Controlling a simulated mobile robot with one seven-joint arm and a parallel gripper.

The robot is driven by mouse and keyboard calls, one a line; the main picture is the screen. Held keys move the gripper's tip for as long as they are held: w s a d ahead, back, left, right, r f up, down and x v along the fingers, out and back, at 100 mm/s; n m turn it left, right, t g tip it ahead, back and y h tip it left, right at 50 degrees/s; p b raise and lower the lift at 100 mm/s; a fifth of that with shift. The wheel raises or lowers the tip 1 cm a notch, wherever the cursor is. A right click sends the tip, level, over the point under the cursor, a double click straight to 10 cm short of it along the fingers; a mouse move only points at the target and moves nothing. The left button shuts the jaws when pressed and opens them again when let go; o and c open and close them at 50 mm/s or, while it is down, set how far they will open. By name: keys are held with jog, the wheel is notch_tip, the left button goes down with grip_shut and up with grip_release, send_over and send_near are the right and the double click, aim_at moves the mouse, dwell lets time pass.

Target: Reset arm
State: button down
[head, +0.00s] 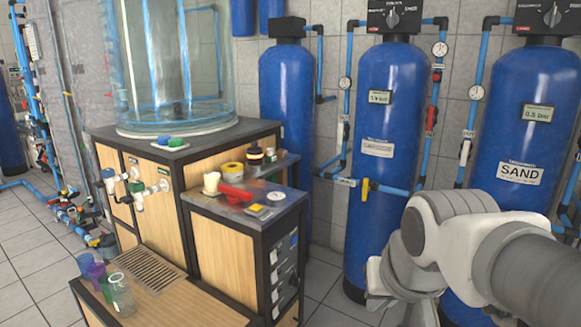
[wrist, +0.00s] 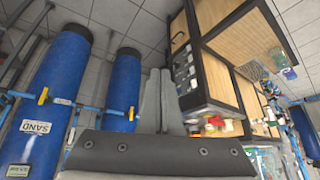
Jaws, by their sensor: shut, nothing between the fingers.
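My arm (head: 460,250) reaches in from the right edge of the head view, bent in front of the blue tanks. My gripper (wrist: 163,82) shows in the wrist view with its grey fingers together and nothing between them. The fingertips are in free air and touch nothing that I can see. In the head view I cannot make out the fingers.
A wood-panelled cabinet (head: 215,250) carries a glass cylinder (head: 180,70), a red item (head: 236,193) and small coloured items. Cups (head: 120,293) stand on its low shelf at left. Blue tanks (head: 383,110) with pipes and gauges line the wall. Tiled floor (head: 335,295) shows between them.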

jog(key=s+d+f, duration=0.1)
jog(key=s+f, duration=0.1)
jog(key=s, duration=0.5)
notch_tip(320, 180, up, 16)
jog(key=p, duration=1.6)
jog(key=shift+r+n, duration=0.2)
jog(key=shift+n, duration=0.2)
